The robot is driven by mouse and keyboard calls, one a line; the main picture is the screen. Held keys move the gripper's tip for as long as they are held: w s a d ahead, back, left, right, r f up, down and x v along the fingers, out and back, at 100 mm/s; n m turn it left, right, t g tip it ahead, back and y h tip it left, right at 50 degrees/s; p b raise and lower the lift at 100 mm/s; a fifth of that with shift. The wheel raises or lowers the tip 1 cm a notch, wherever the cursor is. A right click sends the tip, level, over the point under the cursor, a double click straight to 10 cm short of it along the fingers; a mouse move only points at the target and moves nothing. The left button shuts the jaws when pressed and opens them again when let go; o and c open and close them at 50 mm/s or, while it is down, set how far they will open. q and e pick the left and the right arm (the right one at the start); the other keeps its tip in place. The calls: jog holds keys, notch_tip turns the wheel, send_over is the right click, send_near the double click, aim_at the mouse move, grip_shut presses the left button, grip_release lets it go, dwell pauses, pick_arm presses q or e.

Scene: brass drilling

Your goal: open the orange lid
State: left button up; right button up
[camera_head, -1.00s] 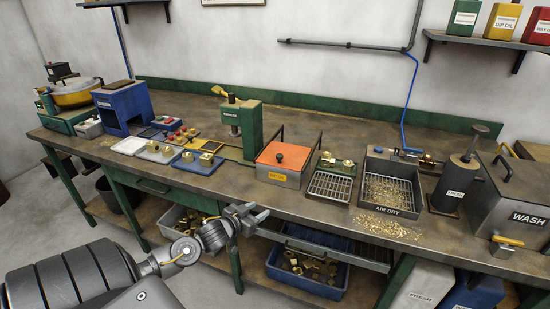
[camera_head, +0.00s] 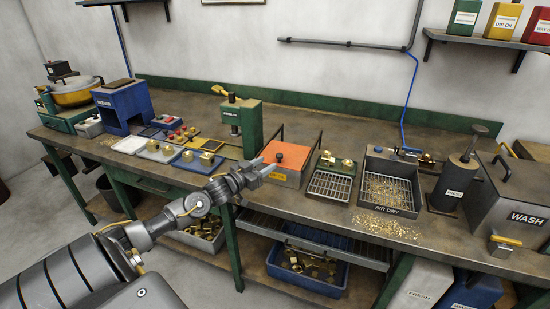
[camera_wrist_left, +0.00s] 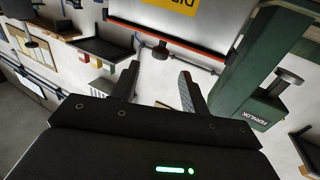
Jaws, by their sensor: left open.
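The orange lid (camera_head: 290,154) lies flat and closed on a grey metal box (camera_head: 292,178) in the middle of the bench. A small dark knob (camera_head: 279,157) stands near its front edge. In the left wrist view the lid's edge shows as a thin orange-red strip (camera_wrist_left: 200,54), with the dark knob (camera_wrist_left: 160,48) in front of it. My left gripper (camera_head: 266,165) is open and empty, at the box's front left corner. In the left wrist view its open fingers (camera_wrist_left: 157,82) point toward the knob and stay apart from it. My right gripper is not in view.
A green press (camera_head: 247,125) stands close behind and left of the box; it looms at the right in the left wrist view (camera_wrist_left: 260,75). Dark handle bars rise beside the box. A rack with brass parts (camera_head: 330,180) sits to its right.

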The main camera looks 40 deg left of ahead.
aim_at(277, 157)
pick_arm(q)
jog(key=w, duration=0.5)
jog(key=shift+w+d+p, duration=0.2)
jog(key=shift+w+p, duration=0.2)
jog(key=shift+a, duration=0.1)
grip_shut()
